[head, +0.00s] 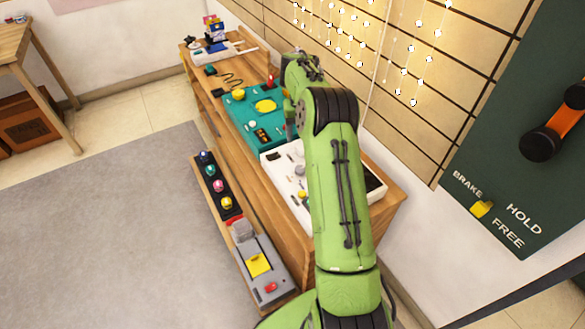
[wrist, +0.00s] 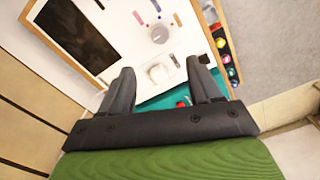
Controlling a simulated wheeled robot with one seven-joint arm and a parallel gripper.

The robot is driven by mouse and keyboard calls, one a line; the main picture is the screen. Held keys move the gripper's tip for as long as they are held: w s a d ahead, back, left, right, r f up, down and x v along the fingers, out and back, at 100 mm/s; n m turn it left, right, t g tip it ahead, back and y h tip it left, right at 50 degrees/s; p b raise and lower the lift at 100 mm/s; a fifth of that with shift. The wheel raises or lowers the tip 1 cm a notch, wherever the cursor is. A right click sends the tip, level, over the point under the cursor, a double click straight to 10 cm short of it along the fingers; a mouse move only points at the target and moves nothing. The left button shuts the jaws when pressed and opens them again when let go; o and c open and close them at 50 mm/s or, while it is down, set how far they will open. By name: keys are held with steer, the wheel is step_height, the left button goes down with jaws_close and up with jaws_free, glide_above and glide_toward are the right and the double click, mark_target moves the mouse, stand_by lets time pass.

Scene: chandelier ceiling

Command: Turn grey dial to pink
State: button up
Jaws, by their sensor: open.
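The grey dial (wrist: 159,34) is on a white panel (wrist: 118,12) in the wrist view. Small coloured marks lie around it, among them a pink one (wrist: 137,17) and an orange one (wrist: 177,19). I cannot tell which mark the dial points to. My gripper (wrist: 160,69) is open and empty, with its two grey fingers apart. The dial lies beyond the fingertips, not between them. A white rounded part (wrist: 158,73) shows between the fingers. In the head view my arm covers part of the white panel (head: 276,166), and the dial is not clear there.
A dark screen (wrist: 75,32) sits on the white panel. A teal panel (head: 240,120) with a yellow disc lies beyond it on the wooden bench (head: 222,131). Coloured knobs (head: 218,186) and a yellow switch (head: 258,264) line the lower shelf. A slatted wall (head: 345,70) stands behind.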

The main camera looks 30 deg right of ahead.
mark_target(300, 170)
step_height(300, 170, down, 15)
steer(key=b, duration=0.5)
steer(key=shift+r, duration=0.1)
steer(key=c, duration=1)
steer(key=shift+c, duration=0.2)
